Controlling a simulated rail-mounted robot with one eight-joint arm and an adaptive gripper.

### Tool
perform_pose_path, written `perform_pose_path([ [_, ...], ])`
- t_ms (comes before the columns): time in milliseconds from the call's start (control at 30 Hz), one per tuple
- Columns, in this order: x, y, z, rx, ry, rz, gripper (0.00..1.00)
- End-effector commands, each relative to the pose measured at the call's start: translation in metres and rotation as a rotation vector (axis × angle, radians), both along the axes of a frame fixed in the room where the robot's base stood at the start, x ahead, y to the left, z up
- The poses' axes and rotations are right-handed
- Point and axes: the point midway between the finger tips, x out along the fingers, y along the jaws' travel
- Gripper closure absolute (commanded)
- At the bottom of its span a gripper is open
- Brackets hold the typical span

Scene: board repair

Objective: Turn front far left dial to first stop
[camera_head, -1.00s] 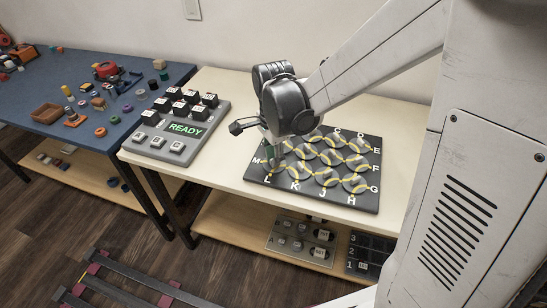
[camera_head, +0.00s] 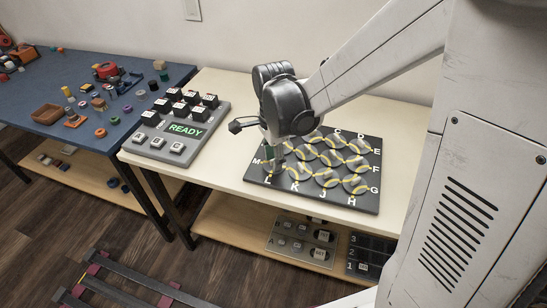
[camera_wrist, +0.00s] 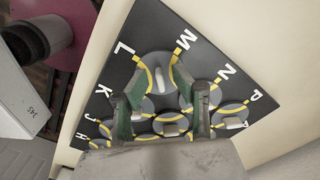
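The black dial board (camera_head: 262,181) lies on the cream table and bears rows of round grey dials with yellow lines and white letters at its edges. The front far left dial (camera_wrist: 159,82), at the corner between letters L and M, shows its grey raised handle in the wrist view. My gripper (camera_wrist: 159,69) reaches down over this dial, its two green-padded fingers apart on either side of the handle. A gap seems to show between fingers and handle; contact cannot be told. In the head view my gripper (camera_head: 273,161) hides most of this dial.
A grey panel (camera_head: 152,152) with a green READY display, black blocks and A, B, C keys stands left of the board. A blue table (camera_head: 40,95) with many small parts is farther left. Neighbouring dials (camera_wrist: 170,125) sit close to my fingers. A lower shelf (camera_head: 225,225) holds more panels.

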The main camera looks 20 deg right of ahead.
Motion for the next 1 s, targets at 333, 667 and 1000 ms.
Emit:
perform_pose_path([
  [333, 0.0, 0.0, 0.011, 0.0, 0.0, 0.0, 0.74],
  [667, -0.001, 0.0, 0.066, 0.0, 0.0, 0.0, 0.74],
  [1000, 0.0, 0.0, 0.112, 0.0, 0.0, 0.0, 0.74],
])
